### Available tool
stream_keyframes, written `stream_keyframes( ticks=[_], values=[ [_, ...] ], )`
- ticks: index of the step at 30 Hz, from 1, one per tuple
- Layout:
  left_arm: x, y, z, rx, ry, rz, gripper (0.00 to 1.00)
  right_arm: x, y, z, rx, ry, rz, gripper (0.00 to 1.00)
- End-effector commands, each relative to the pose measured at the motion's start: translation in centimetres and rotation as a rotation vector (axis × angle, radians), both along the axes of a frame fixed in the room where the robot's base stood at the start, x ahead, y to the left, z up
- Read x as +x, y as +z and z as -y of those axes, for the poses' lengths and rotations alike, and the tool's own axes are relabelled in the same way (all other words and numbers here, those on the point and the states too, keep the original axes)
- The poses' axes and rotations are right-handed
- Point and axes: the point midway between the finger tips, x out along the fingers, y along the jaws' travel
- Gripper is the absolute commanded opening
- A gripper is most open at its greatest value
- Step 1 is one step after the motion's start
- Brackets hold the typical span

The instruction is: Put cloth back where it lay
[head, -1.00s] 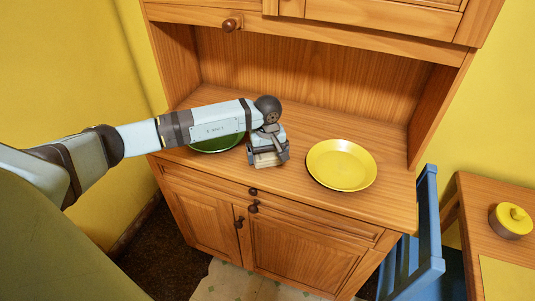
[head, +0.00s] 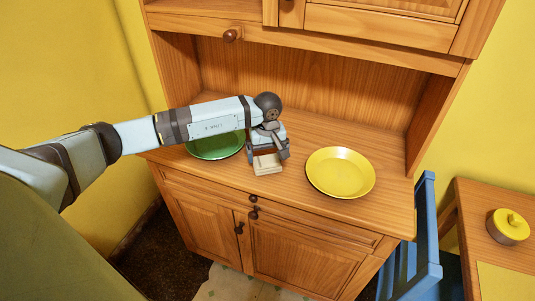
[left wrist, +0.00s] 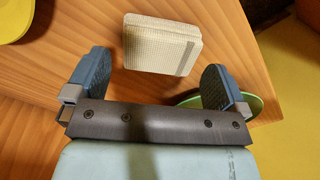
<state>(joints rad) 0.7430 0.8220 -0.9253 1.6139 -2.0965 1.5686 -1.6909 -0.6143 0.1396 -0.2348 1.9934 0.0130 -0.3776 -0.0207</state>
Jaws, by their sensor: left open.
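The cloth (head: 267,165) is a small, folded, cream-coloured pad. It lies flat on the wooden sideboard top (head: 300,205), near its front edge, between the green plate and the yellow plate. It also shows in the left wrist view (left wrist: 163,43), with a waffle-like weave. My left gripper (head: 268,150) is just behind and above the cloth in the head view. Its two blue fingers (left wrist: 157,66) are spread, with the cloth just beyond their tips and a gap on each side. Nothing is gripped. My right gripper is not in view.
A green plate (head: 217,147) lies left of the cloth, partly under my left arm. A yellow plate (head: 340,172) lies to the right. A blue chair (head: 428,230) and a table with a yellow lidded pot (head: 508,226) stand further right. The upper cupboard overhangs the sideboard top.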

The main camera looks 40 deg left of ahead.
Motion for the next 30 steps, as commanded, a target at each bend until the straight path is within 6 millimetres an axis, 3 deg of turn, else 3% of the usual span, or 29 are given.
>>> stream_keyframes(
  ticks=[30],
  values=[
    [0.0, 4.2, 0.0, 0.0, -0.001, 0.0, 1.0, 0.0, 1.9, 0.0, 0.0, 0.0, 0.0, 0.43]
  ],
)
